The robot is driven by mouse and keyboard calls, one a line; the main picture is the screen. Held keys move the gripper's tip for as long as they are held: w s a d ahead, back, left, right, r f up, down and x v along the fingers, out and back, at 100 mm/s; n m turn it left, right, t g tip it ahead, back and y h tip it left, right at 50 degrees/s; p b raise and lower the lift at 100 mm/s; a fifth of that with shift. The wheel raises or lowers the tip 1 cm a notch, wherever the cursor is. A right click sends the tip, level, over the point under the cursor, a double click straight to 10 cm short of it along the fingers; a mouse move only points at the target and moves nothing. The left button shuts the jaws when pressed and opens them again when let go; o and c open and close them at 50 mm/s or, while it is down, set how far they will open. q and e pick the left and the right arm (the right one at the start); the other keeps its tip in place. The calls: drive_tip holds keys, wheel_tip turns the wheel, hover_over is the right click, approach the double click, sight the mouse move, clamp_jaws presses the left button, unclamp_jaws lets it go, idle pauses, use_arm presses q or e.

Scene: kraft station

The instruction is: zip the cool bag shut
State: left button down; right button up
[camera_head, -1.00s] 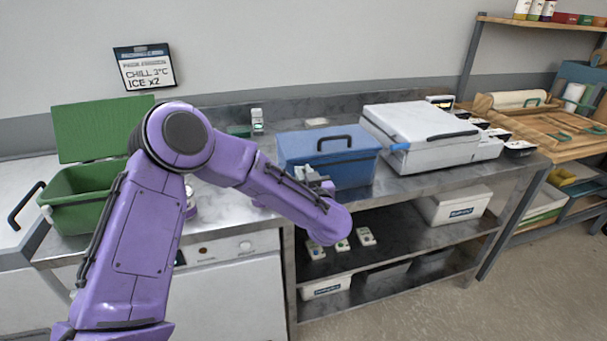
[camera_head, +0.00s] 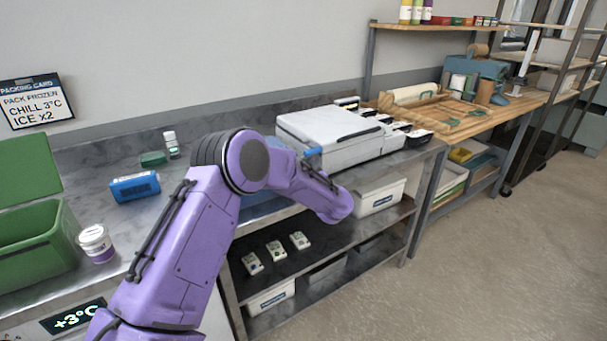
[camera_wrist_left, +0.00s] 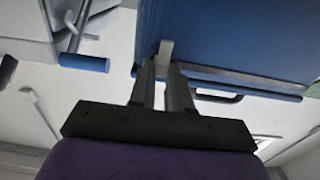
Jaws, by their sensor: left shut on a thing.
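The blue cool bag (camera_head: 256,207) stands on the steel bench, mostly hidden behind my purple left arm in the head view. In the left wrist view the bag's blue side (camera_wrist_left: 225,35) fills the upper right, with its dark carry handle (camera_wrist_left: 218,97) near the edge. My left gripper (camera_wrist_left: 166,62) is shut on a small pale grey tab (camera_wrist_left: 165,50), which looks like the zip pull, at the bag's edge. The head view does not show these fingertips. How far the zip is closed cannot be seen. My right gripper is not in view.
A white machine (camera_head: 335,132) with a blue-gripped lever (camera_head: 313,152) stands close right of the bag. A blue pack (camera_head: 135,186), a white jar (camera_head: 96,243) and a green bin (camera_head: 35,240) are to the left. Small packets (camera_head: 275,251) lie on the lower shelf.

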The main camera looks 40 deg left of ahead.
use_arm(q)
drive_tip(key=shift+w, duration=0.3)
drive_tip(key=c, duration=1)
unclamp_jaws()
drive_tip(key=shift+d, duration=0.15)
drive_tip(key=shift+c, duration=0.2)
drive_tip(key=b+v, duration=0.2)
drive_tip(key=v, duration=0.8)
drive_tip(key=shift+d, duration=0.25)
